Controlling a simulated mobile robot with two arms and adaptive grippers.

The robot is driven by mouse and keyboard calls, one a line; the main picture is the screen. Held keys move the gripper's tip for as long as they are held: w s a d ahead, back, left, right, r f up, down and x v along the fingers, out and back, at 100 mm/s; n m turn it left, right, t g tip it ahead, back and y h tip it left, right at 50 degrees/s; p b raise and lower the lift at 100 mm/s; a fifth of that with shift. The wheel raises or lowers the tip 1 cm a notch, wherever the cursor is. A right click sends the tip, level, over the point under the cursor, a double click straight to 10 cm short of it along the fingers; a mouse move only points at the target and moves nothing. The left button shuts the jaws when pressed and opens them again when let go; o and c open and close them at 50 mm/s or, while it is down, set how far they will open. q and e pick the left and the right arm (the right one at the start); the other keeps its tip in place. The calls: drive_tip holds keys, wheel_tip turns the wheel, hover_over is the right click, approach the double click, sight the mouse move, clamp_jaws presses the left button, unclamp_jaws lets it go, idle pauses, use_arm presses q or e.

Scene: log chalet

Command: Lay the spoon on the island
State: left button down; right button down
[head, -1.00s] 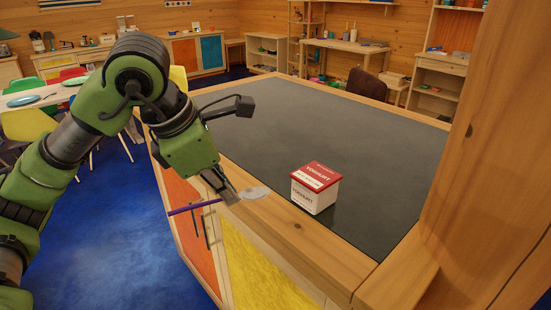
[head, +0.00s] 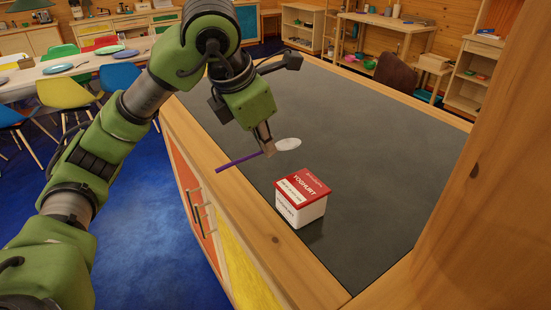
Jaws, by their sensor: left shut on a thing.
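The spoon (head: 238,161) has a purple handle and a pale oval bowl (head: 288,144). My left gripper (head: 268,148) is shut on the spoon near its middle, with the handle pointing left and the bowl to the right. The island (head: 400,140) has a dark grey top with a light wooden rim. The spoon's bowl is over the dark top and its handle end is over the wooden rim. I cannot tell whether the spoon touches the surface. My right gripper is not in view.
A red and white yoghurt box (head: 302,197) stands on the island just right of and nearer than the spoon. A wooden post (head: 490,190) rises at the right. The dark top behind the box is clear. A table with chairs (head: 90,75) stands at the back left.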

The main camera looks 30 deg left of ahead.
use_arm(q)
drive_tip(key=w+a+f+p, duration=0.1)
drive_tip(key=w+a+f, duration=0.1)
drive_tip(key=w, duration=0.2)
drive_tip(key=p, duration=0.2)
approach(276, 166)
drive_tip(key=shift+w+d+f, duration=0.25)
drive_tip(key=shift+w+f, duration=0.25)
drive_tip(key=shift+w, duration=0.35)
drive_tip(key=shift+w+a+f, duration=0.15)
drive_tip(key=shift+w+f, duration=0.1)
drive_tip(key=shift+f, duration=0.15)
drive_tip(key=p+x, duration=0.1)
drive_tip(key=x, duration=0.2)
drive_tip(key=shift+s+f+p, duration=0.15)
drive_tip(key=shift+s+p, duration=0.15)
drive_tip(key=shift+p, duration=0.05)
drive_tip(key=shift+f, duration=0.25)
drive_tip(key=shift+s+a, duration=0.1)
